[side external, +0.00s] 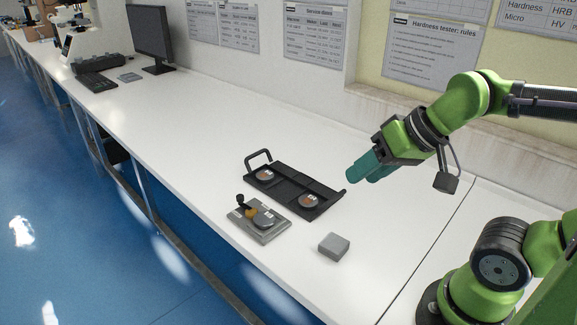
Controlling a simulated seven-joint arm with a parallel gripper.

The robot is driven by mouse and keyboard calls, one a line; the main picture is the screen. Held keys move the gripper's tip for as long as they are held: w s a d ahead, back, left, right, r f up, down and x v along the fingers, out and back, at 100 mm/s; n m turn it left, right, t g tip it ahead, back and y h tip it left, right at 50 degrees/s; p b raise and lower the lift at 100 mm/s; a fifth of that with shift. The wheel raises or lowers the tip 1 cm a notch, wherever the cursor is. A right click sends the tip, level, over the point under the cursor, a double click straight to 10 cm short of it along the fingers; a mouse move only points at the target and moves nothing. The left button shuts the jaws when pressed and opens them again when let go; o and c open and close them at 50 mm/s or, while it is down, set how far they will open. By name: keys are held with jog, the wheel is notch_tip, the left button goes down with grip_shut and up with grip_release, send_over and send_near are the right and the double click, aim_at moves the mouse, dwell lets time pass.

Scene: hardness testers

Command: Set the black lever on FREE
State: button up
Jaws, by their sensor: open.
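The black lever (241,201) stands up from a small grey plate (272,234) near the front edge of the bench. An orange-brown part (251,212) sits at the lever's foot, and a round dark piece (264,218) lies beside it on the plate. Any FREE marking is too small to read. My gripper (364,172), with teal fingers, is open and empty. It hangs above the bench to the right of and behind the plate, well apart from the lever.
A black tray (284,189) with a raised handle and two round discs lies just behind the plate. A grey block (334,246) lies to the plate's right. A monitor (150,35) and keyboard (97,81) stand far left. The bench between is clear.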

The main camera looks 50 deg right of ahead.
jog(key=shift+o, duration=0.5)
jog(key=shift+f, duration=0.1)
jog(key=n+g+h, duration=0.2)
jog(key=n+g, duration=0.5)
send_over(240, 195)
jog(key=shift+f, duration=2.15)
notch_tip(240, 195, down, 16)
jog(key=shift+a+f, duration=0.1)
jog(key=shift+c, duration=0.4)
